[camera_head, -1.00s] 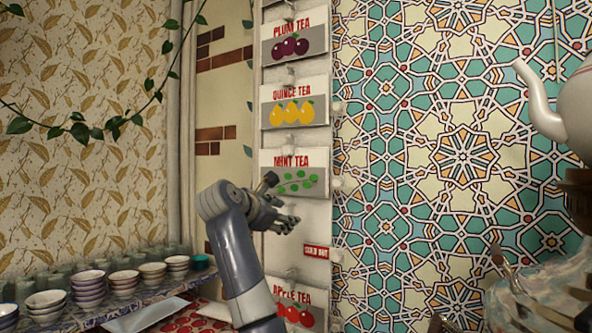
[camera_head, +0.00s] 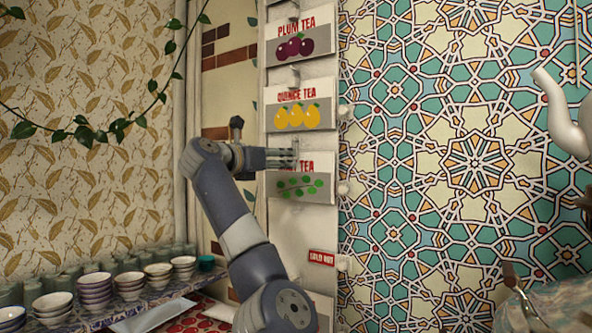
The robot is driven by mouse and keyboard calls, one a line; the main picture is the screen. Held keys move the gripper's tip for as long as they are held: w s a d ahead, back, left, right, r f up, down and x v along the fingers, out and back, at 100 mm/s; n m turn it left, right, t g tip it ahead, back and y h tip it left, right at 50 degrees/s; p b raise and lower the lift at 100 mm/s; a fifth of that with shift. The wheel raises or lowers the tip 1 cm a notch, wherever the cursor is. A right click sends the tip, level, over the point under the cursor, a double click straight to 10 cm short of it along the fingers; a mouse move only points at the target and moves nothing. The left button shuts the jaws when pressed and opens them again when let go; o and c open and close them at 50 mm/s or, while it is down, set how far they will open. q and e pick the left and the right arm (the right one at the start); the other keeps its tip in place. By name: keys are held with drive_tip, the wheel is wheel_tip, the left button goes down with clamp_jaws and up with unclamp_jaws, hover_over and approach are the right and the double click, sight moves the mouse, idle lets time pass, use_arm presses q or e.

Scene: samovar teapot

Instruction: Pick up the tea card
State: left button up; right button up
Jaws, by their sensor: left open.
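Tea cards hang in a vertical column on a white board. The plum tea card (camera_head: 297,43) is high up, the quince tea card (camera_head: 299,112) is below it, and the mint tea card (camera_head: 300,188) is lower. My left gripper (camera_head: 284,158) is open in front of the mint card's top edge, and its fingers cover part of the word "MINT". I cannot tell whether it touches the card. No card is visibly held. My right gripper is not in view.
A small red "SOLD OUT" tag (camera_head: 322,258) is below the mint card. Stacked bowls (camera_head: 95,288) stand on a shelf at lower left. A white teapot (camera_head: 565,120) is cut off at the right edge. A vine (camera_head: 85,132) hangs at upper left.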

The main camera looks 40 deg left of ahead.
sight(290, 158)
use_arm(q)
drive_tip(key=w+p, duration=0.3)
drive_tip(key=w, duration=0.1)
drive_tip(key=shift+a, duration=0.15)
drive_tip(key=shift+w+a+f, duration=0.1)
drive_tip(key=shift+w+f, duration=0.05)
drive_tip(key=shift+w, duration=0.2)
drive_tip(key=c, duration=0.4)
clamp_jaws()
